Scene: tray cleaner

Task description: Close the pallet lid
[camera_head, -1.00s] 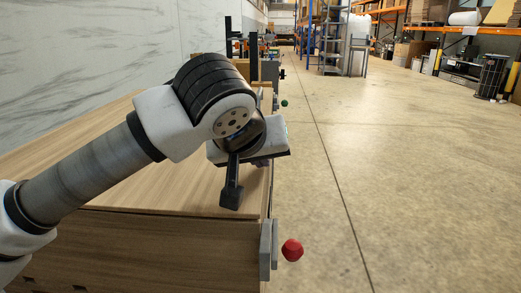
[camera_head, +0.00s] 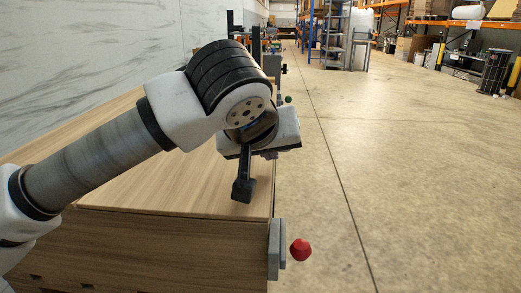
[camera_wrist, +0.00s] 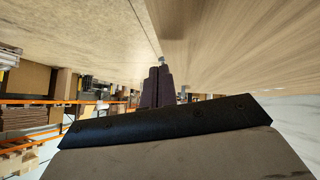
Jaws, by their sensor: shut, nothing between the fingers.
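The pallet lid (camera_head: 155,190) is the flat wood-grain top on the wooden box (camera_head: 150,245) at the lower left in the head view. The lid lies flat over the front panel, with only a thin dark line between them. It also shows as a pale wooden surface in the wrist view (camera_wrist: 230,50). My gripper (camera_head: 242,192) is shut and empty, pointing down over the lid's right front part. I cannot tell whether its tips touch the lid. In the wrist view its two dark fingers (camera_wrist: 157,88) lie together. My arm hides part of the lid.
A red knob (camera_head: 300,249) on a grey bracket (camera_head: 274,248) sticks out at the box's right front corner. A green knob (camera_head: 288,99) shows farther back. A marbled wall (camera_head: 80,50) stands behind the box. Open concrete floor (camera_head: 400,170) lies to the right.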

